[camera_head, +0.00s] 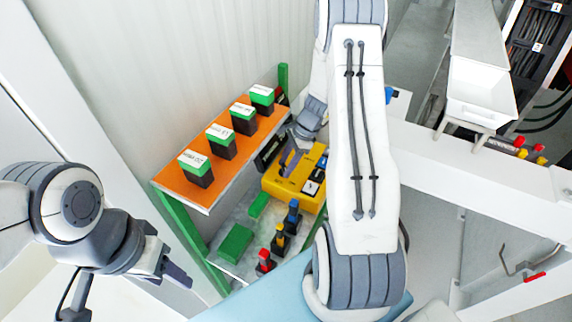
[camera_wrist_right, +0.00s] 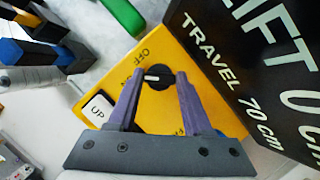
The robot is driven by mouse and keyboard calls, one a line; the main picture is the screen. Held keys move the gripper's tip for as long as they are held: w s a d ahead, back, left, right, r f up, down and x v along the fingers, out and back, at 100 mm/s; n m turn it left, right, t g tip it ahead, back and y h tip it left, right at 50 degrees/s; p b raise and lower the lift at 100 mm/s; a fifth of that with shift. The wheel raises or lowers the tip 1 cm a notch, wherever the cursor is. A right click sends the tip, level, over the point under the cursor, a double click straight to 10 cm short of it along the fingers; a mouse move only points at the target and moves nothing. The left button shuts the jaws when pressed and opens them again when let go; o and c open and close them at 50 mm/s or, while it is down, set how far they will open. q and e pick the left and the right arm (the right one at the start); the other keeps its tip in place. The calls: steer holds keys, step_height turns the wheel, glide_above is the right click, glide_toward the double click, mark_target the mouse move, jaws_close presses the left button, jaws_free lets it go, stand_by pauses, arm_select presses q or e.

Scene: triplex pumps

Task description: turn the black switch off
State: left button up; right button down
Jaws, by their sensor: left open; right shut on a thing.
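The black switch (camera_wrist_right: 157,77) is a round knob with a white mark, on a yellow control box (camera_wrist_right: 190,50). Its mark lies roughly level in the right wrist view, on the left half. An OFF label is above it, and a label partly hidden by a finger is to its left. The box also shows in the head view (camera_head: 284,192). My right gripper (camera_wrist_right: 158,86) is shut on the switch, one purple finger on each side; in the head view it reaches down over the box. My left gripper (camera_head: 177,273) is open and empty, left of the shelf.
A white UP button (camera_wrist_right: 98,108) sits near the switch. A black display panel (camera_wrist_right: 250,70) reading LIFT 0 cm, TRAVEL 70 cm stands close to the fingers. An orange shelf (camera_head: 205,196) holds several green-topped black blocks.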

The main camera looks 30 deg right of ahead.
steer(key=m+b, duration=0.1)
steer(key=m, duration=0.1)
steer(key=m+t+h+b, duration=0.1)
steer(key=m, duration=0.1)
steer(key=shift+s+f+m+t, duration=0.1)
steer(key=shift+m+t, duration=0.2)
steer(key=shift+m+t+h+b, duration=0.55)
steer(key=shift+m+b, duration=0.45)
steer(key=shift+m, duration=1)
steer(key=c, duration=0.6)
jaws_free()
steer(key=shift+s, duration=0.1)
steer(key=shift+a, duration=0.1)
